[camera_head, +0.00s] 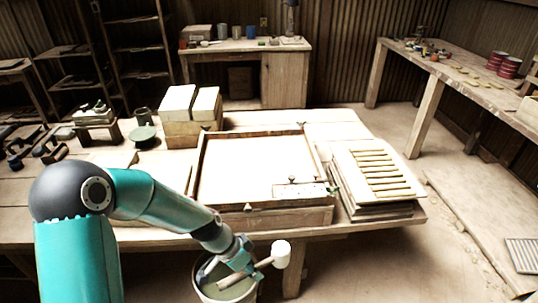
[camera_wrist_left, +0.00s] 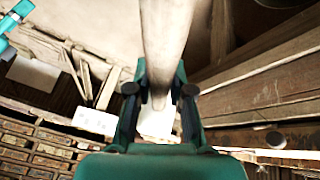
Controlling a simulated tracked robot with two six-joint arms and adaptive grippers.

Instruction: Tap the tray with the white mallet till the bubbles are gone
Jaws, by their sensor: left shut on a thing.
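The white mallet has a pale round head (camera_head: 281,254) and a wooden handle, which fills the upper middle of the left wrist view (camera_wrist_left: 168,40). My left gripper (camera_head: 243,262) is shut on the handle, with the head sticking out to the right. It holds the mallet over a bucket (camera_head: 207,290), below the front edge of the table. The wooden-framed tray (camera_head: 263,217) lies on the table, above and apart from the mallet. Its inside is a pale, flat surface; I cannot make out bubbles at this size. My right gripper is not in view.
A slatted wooden rack on a stack (camera_head: 376,175) stands right of the tray. Pale blocks (camera_head: 177,103) and a dark green dish (camera_head: 144,135) stand behind left. A small light plate (camera_head: 300,189) lies at the tray's front right. Floor on the right is mostly clear.

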